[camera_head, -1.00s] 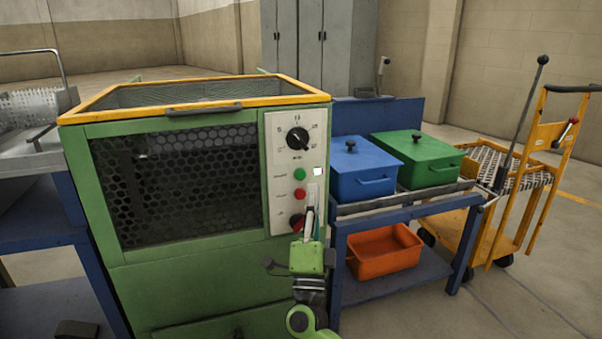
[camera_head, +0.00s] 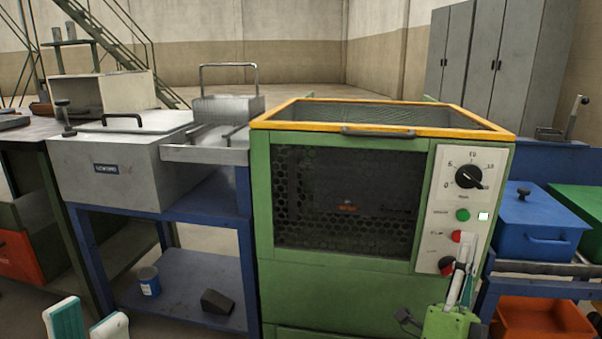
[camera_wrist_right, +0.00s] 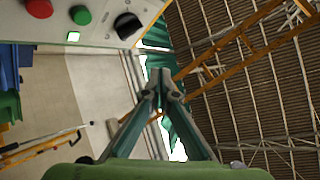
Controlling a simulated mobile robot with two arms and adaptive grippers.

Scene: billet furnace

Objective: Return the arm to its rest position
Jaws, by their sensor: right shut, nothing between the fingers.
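My right gripper (camera_head: 463,268) is in front of the lower part of the furnace's control panel (camera_head: 484,162). Its fingers are shut with nothing between them. In the right wrist view the fingertips (camera_wrist_right: 163,78) meet below the panel edge. I cannot tell whether they touch the panel. My left gripper (camera_head: 88,325) shows at the bottom left edge of the head view, its two pale and teal fingers apart and empty. The green furnace (camera_head: 340,290) has a yellow-rimmed top and a mesh front. Its panel has a black dial (camera_head: 469,176), a green button (camera_head: 463,215) and red controls.
A blue stand (camera_head: 245,255) with a grey lidded box (camera_head: 120,170) is left of the furnace. A blue box (camera_head: 535,220) and an orange bin (camera_head: 545,320) are at the right. A can (camera_head: 149,283) and a dark wedge (camera_head: 217,302) are on the lower shelf.

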